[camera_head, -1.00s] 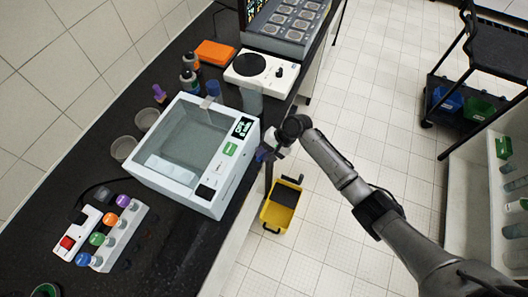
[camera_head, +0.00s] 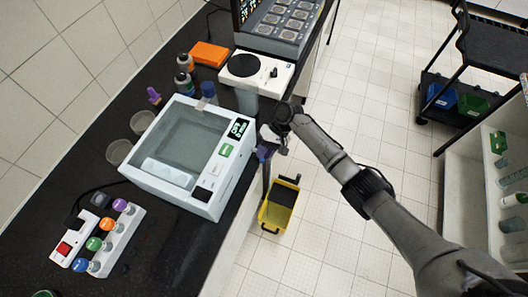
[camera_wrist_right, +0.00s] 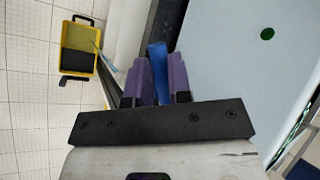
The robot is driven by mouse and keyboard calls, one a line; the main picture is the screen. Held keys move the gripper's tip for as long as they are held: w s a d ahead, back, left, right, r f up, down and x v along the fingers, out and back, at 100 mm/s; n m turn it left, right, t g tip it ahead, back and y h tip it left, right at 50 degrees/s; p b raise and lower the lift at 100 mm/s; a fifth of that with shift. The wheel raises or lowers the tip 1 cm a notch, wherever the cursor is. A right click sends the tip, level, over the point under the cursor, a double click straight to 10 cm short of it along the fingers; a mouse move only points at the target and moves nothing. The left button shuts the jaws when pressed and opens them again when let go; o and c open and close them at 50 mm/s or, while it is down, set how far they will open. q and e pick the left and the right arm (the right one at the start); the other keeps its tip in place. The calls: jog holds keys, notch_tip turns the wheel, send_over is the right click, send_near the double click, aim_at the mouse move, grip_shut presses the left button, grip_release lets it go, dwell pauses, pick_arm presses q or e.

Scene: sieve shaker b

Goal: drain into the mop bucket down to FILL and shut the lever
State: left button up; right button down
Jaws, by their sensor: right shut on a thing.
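The white water bath (camera_head: 190,155) stands on the dark bench, with a clear tank and a small lit display. The yellow mop bucket (camera_head: 277,216) is on the floor beside the bench, and it also shows in the wrist view (camera_wrist_right: 88,36) with a black insert. My right gripper (camera_head: 266,151) is at the bath's right side. In the wrist view its purple fingers (camera_wrist_right: 159,82) are shut on a blue lever (camera_wrist_right: 157,57). A thin light-blue streak (camera_wrist_right: 107,62) runs from near the fingers toward the bucket. The FILL mark is too small to read. My left gripper is out of view.
A rack with coloured caps (camera_head: 118,235) stands at the front of the bench. Beakers (camera_head: 118,152), bottles and a white hotplate-like device (camera_head: 255,68) stand around the bath. A shelf unit (camera_head: 470,185) is at right.

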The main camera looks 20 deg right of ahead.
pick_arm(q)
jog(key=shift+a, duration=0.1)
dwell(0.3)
pick_arm(e)
jog(key=c, duration=1.3)
grip_release()
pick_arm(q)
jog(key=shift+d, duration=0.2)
pick_arm(e)
jog(key=shift+o, duration=1.2)
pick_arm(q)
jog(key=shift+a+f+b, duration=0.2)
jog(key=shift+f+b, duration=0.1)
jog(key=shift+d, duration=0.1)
pick_arm(e)
jog(key=v, duration=1.3)
jog(key=shift+d+r, duration=0.2)
jog(key=shift+r, duration=0.15)
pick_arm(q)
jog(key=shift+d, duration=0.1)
pick_arm(e)
jog(key=shift+w, duration=0.1)
